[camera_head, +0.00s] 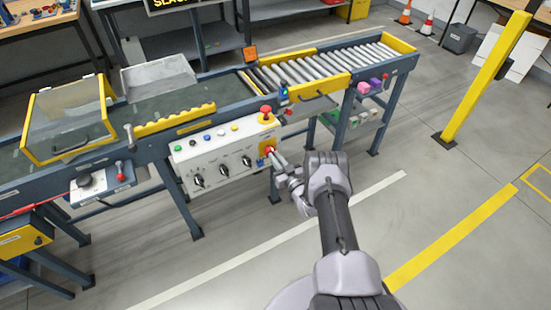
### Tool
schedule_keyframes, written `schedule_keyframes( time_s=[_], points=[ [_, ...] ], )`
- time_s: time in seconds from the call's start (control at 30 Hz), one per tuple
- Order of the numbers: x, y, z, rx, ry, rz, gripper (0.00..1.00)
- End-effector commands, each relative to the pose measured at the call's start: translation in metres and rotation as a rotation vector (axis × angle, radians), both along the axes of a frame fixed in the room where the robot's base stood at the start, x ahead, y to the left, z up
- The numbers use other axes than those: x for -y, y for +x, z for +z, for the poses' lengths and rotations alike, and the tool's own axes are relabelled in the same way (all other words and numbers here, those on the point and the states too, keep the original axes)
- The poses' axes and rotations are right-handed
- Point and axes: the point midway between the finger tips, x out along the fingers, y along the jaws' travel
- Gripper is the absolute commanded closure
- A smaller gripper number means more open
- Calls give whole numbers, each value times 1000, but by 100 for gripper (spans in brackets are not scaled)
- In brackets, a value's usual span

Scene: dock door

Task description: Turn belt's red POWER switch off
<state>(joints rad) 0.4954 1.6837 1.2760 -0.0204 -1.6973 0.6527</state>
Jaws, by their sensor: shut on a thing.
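The belt's white control panel (215,152) hangs on the near side of the conveyor (145,110). It has several black knobs, small coloured buttons and a red mushroom button (266,110) on a yellow base. The red POWER switch (269,150) is at the panel's right end, low on a yellow patch, partly hidden by my fingers. My gripper (275,158) reaches in from the right with its fingertips at this switch and appears shut on it. The exact switch position is too small to tell.
Rollers (325,66) run to the right. A yellow post (485,75) stands at right. The floor around my arm is clear.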

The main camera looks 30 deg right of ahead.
Motion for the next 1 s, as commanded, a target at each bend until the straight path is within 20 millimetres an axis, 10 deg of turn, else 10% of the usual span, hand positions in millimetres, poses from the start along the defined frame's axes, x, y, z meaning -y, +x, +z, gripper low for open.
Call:
schedule_keyframes(
  time_s=[1.0],
  points=[
    [4,-1,-5,-32,888,-1,100]
  ],
)
